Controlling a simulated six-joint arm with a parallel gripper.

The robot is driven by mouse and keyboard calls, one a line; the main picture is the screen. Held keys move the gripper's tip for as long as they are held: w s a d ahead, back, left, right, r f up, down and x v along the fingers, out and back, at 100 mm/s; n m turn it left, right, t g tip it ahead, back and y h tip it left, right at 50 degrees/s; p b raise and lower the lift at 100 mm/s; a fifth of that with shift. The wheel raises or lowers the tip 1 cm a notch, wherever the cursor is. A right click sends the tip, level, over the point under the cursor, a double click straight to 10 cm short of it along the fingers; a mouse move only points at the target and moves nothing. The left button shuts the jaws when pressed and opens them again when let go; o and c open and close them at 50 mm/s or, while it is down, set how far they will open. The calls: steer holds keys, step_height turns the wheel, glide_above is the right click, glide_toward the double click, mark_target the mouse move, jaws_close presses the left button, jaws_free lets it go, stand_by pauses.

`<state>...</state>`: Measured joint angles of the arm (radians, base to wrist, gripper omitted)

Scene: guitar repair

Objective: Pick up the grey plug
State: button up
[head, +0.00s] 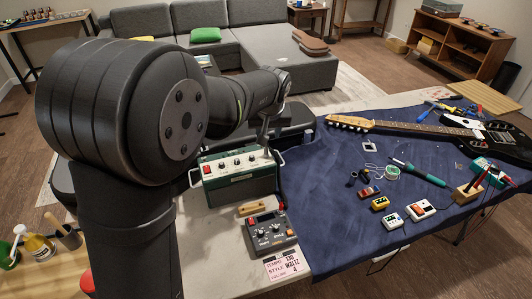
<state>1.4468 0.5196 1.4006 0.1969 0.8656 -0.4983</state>
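I cannot make out a grey plug for certain in the head view. Small dark cylindrical pieces (364,175) lie on the blue cloth beside a solder spool; they are too small to identify. My gripper (266,142) hangs above the green and silver amplifier box (238,184), left of the cloth. It is seen small and partly from the side, so its fingers cannot be told open or shut. My own arm hides much of the left side.
A grey pedal unit (269,231) stands in front of the amplifier.

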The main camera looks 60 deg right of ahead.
mark_target(266, 148)
steer(key=x, duration=1.1)
steer(key=shift+w+d+f, duration=0.2)
steer(key=shift+d+f, duration=0.05)
steer(key=shift+f, duration=0.05)
steer(key=shift+c, duration=0.2)
jaws_close()
